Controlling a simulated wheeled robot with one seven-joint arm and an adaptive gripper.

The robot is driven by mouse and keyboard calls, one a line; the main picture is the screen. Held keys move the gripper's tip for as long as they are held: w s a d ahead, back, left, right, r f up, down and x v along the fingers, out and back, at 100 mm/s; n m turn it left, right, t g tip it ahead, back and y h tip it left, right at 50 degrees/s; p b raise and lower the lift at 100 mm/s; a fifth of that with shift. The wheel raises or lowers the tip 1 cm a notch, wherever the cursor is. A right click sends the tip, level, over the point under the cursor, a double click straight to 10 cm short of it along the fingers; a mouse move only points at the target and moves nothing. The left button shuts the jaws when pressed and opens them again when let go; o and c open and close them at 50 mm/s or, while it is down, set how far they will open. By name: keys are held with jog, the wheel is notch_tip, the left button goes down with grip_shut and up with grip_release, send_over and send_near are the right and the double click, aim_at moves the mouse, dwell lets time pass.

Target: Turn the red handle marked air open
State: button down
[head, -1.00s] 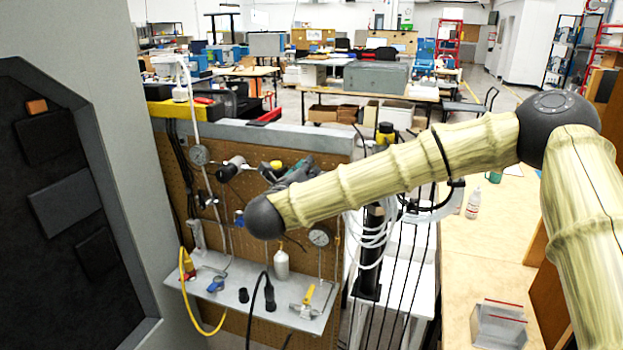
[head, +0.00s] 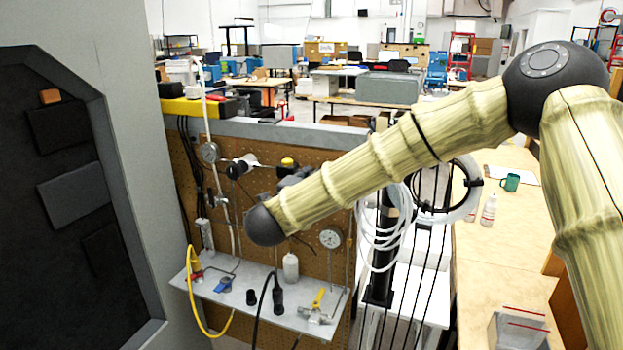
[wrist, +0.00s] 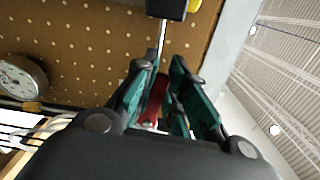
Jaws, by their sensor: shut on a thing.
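The red handle (wrist: 154,100) shows in the wrist view as a short red piece between the teal fingers of my gripper (wrist: 160,70). My gripper is shut on it. A thin metal rod and a black block (wrist: 166,9) lie just beyond the fingertips. Any marking on the handle is hidden or too small to read. In the head view my arm covers most of the gripper and the handle, in front of the brown pegboard (head: 235,215).
A dial gauge (wrist: 22,77) is on the pegboard at left in the wrist view. Below the pegboard, a grey shelf (head: 232,295) holds a white bottle (head: 291,267), a yellow-handled valve (head: 318,300) and a black cable. White coiled tubing (head: 375,235) hangs right of the pegboard.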

jog(key=shift+f+n, duration=0.35)
jog(key=shift+n, duration=0.35)
jog(key=c, duration=1.4)
grip_release()
jog(key=shift+c, duration=0.2)
jog(key=shift+s, duration=0.15)
jog(key=v, duration=1.1)
jog(key=shift+s, duration=0.35)
jog(key=shift+a, duration=0.15)
